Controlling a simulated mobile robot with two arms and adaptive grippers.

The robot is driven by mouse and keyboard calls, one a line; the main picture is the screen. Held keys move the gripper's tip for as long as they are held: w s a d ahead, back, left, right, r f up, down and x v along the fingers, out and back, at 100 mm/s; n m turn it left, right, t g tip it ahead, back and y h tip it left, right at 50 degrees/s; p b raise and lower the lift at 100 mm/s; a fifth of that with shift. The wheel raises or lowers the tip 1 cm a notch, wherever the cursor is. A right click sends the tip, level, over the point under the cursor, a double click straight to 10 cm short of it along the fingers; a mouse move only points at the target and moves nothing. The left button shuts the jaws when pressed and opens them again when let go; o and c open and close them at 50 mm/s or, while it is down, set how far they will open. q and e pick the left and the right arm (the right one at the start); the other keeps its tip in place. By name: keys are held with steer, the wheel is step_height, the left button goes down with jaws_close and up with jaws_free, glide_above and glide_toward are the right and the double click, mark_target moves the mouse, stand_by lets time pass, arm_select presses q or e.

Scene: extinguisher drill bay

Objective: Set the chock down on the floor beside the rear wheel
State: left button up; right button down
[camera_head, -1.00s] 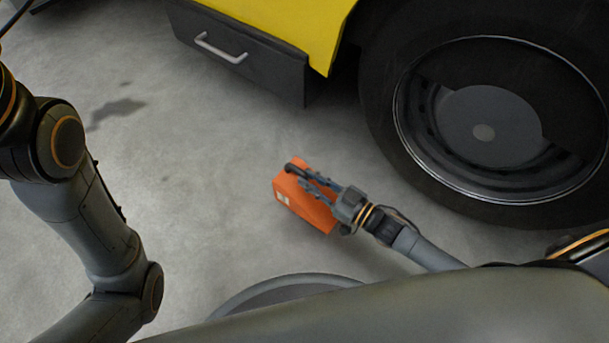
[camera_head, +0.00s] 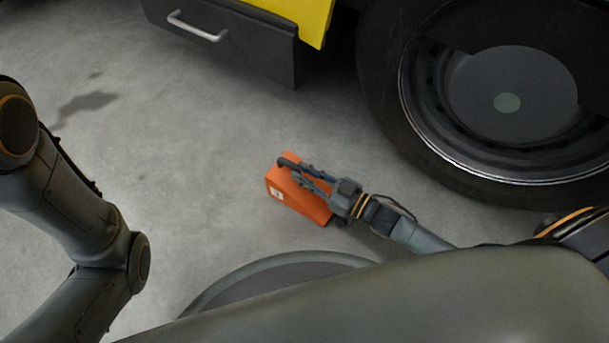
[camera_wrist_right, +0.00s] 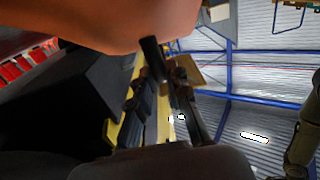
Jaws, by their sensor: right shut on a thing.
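The orange chock (camera_head: 290,199) is in my right gripper (camera_head: 306,177), left of the rear wheel (camera_head: 507,82) in the head view. The gripper is shut on the chock's dark handle. A gap of floor lies between the chock and the tyre. I cannot tell whether the chock touches the floor. In the right wrist view the chock (camera_wrist_right: 115,22) fills the top, close to the right gripper's fingers (camera_wrist_right: 165,80). My left arm shows at the left of the head view, but its gripper is out of view.
The vehicle's yellow body (camera_head: 305,15) and a dark box with a silver handle (camera_head: 198,27) stand at the top. The grey floor (camera_head: 190,140) is clear left of the chock, apart from a dark stain (camera_head: 85,104). My own base shows at the bottom.

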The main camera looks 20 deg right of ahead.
steer(key=shift+r, duration=0.25)
steer(key=shift+f, duration=0.1)
steer(key=c, duration=1.7)
jaws_free()
steer(key=shift+f, duration=0.15)
steer(key=o, duration=0.4)
